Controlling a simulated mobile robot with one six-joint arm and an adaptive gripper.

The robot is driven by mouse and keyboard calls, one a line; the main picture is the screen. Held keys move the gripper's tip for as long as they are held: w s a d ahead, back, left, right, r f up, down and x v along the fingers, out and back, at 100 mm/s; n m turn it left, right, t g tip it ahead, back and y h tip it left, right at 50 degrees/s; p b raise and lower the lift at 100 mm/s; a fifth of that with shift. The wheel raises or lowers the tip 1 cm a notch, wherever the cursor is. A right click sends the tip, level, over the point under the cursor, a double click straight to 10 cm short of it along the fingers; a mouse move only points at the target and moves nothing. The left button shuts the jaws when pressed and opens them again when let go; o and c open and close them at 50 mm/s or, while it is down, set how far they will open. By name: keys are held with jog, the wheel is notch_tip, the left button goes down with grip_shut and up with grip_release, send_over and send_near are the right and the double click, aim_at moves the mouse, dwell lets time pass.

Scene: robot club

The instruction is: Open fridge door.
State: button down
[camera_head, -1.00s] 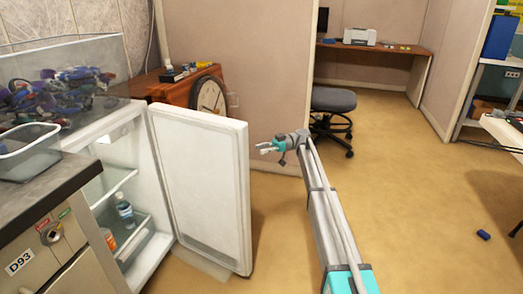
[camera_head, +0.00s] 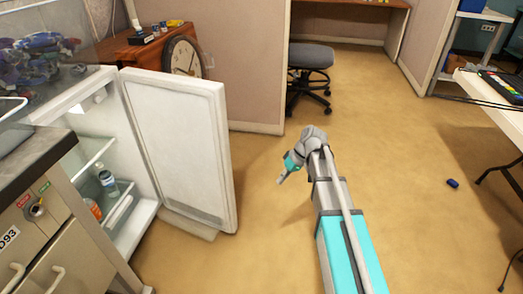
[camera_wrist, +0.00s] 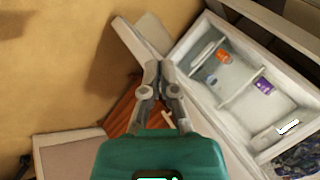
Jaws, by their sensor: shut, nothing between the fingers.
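The small white fridge (camera_head: 72,112) stands at the left, and its door (camera_head: 180,140) is swung wide open toward the middle of the room. Inside are shelves with a clear bottle (camera_head: 108,184) and an orange item (camera_head: 93,208). My gripper (camera_head: 281,180) is shut and empty, to the right of the door's free edge and apart from it, pointing down and left. In the wrist view the shut fingers (camera_wrist: 157,66) appear in front of the door, with the fridge's open inside (camera_wrist: 240,85) to the right.
A counter with drawers (camera_head: 50,225) stands left of the fridge. A wooden cabinet (camera_head: 130,48) with a clock (camera_head: 183,57) is behind it. An office chair (camera_head: 310,65) and a white table (camera_head: 495,105) stand farther off. A small blue object (camera_head: 453,183) lies on the mostly clear floor.

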jog(key=s+d+f+m+t+h, duration=0.2)
jog(key=s+d+m+h, duration=0.4)
jog(key=s+d, duration=0.7)
jog(key=shift+s+m+p, duration=0.4)
jog(key=shift+m, duration=0.4)
jog(key=shift+a, duration=0.2)
